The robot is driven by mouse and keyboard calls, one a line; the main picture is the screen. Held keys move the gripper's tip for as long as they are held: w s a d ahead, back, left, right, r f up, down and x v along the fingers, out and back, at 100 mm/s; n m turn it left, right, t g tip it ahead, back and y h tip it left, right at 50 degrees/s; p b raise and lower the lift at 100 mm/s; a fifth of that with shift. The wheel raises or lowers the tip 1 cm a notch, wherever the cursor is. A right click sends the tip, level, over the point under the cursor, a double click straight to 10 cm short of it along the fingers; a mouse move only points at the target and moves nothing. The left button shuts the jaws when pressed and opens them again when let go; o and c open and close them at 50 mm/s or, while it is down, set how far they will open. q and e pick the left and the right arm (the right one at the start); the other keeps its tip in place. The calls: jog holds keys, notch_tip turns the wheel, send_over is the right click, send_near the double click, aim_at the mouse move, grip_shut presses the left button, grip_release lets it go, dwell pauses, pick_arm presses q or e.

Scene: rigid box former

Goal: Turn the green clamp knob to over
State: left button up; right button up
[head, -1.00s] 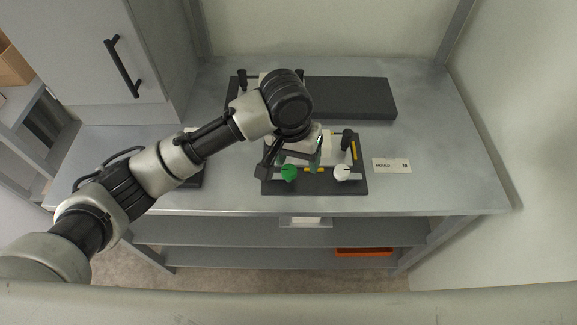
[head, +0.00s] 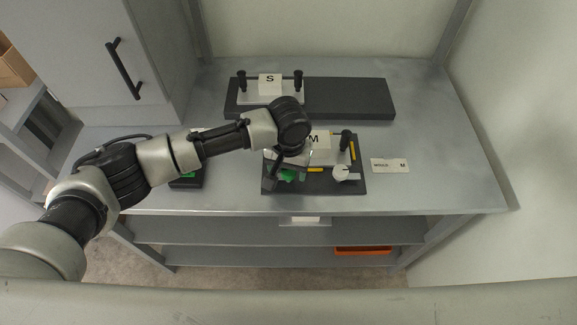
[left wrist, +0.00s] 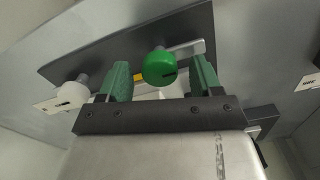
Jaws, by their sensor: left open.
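The green clamp knob (left wrist: 159,67) shows in the left wrist view between the two green fingers of my left gripper (left wrist: 161,80). The fingers are open, with a gap visible on each side of the knob. A dark mark shows on the knob's face. In the head view the green knob (head: 289,175) sits at the front left of the dark fixture plate (head: 315,188), partly hidden by my left gripper (head: 282,172). A white knob (head: 340,173) stands at the front right of the plate, also in the left wrist view (left wrist: 72,94). My right gripper is not in view.
A plate marked M (head: 319,142) lies on the fixture behind the knobs. A plate marked S (head: 270,84) lies on a dark slab (head: 350,97) behind. A white label card (head: 390,165) is to the right. The right side of the bench (head: 440,130) is clear.

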pick_arm(q)
jog(key=shift+f, duration=0.25)
jog(key=c, duration=0.9)
jog(key=shift+c, duration=0.2)
